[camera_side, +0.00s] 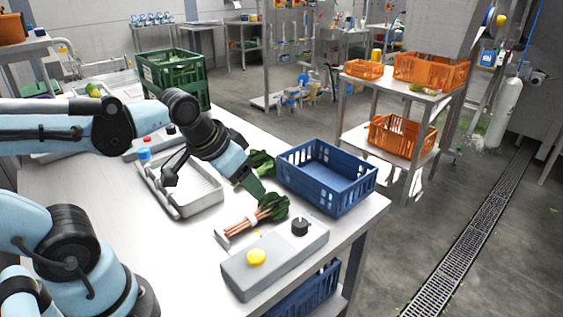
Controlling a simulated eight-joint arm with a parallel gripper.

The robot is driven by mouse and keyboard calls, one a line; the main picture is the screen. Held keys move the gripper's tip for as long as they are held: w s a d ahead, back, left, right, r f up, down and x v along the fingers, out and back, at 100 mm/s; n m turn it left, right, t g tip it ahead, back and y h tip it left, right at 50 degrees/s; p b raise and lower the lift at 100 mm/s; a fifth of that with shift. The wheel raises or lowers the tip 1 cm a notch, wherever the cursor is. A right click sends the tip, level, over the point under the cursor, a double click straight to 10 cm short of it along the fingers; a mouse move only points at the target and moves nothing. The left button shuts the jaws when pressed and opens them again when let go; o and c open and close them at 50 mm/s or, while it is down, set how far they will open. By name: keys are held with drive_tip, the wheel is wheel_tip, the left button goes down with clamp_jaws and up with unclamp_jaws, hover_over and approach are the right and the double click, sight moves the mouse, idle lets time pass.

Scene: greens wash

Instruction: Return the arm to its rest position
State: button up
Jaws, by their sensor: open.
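My gripper (249,185) is at the end of my light blue and black arm, pointing down and to the right over the steel table (95,205). Its tip is small and dark green, and it is open. A bunch of greens (273,206) with pinkish stems lies on the table just below and right of the tip. I cannot tell whether they touch. More green leaves (262,163) show behind the gripper, partly hidden by it.
A blue crate (326,178) stands right of the gripper. A grey control box (278,262) with yellow and black knobs is at the table's front edge. A shallow tray (198,192) lies left of the gripper. A green crate (174,72) stands at the back.

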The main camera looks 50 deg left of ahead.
drive_tip(key=shift+s+d+f+t, duration=0.15)
drive_tip(key=shift+s+d+t, duration=0.1)
drive_tip(key=shift+t, duration=0.35)
